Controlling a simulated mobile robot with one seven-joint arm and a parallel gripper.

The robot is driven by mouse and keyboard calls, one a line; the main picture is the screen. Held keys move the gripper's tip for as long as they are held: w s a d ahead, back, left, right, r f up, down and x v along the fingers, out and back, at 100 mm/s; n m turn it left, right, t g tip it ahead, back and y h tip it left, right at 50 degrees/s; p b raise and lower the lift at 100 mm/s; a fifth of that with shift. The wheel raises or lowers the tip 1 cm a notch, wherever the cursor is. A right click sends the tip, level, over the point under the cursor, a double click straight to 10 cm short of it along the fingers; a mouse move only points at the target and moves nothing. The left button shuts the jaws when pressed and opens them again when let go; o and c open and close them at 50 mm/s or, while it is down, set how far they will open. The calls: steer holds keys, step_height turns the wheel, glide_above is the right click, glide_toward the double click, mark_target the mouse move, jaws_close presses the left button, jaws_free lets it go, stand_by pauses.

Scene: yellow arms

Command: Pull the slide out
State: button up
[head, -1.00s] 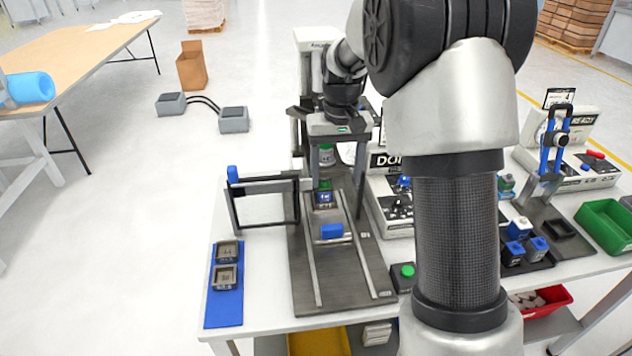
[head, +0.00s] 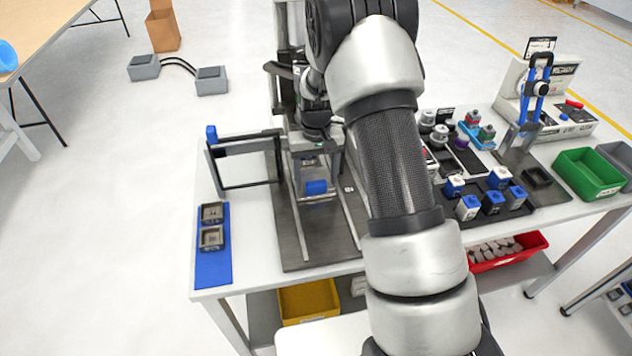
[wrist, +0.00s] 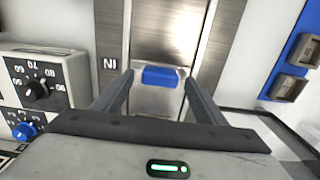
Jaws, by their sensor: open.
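The slide has a blue handle (head: 316,187) and sits between two pale metal rails on a dark base plate (head: 290,255) in the head view. In the wrist view the blue handle (wrist: 160,77) shows between my gripper's fingers. My gripper (wrist: 158,76) is open and empty, with one finger on each side of the handle as seen from the wrist. I cannot tell how far the fingertips are above the handle. In the head view my arm hides part of the gripper and the station behind the slide.
A black frame (head: 247,184) with a blue knob stands left of the slide. A blue mat (head: 213,270) with two grey fixtures lies further left. A dial box (wrist: 38,85) is beside the fingers in the wrist view. The rails' front end is clear.

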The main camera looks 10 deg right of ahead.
steer(key=shift+f, duration=1.1)
steer(key=c, duration=1.5)
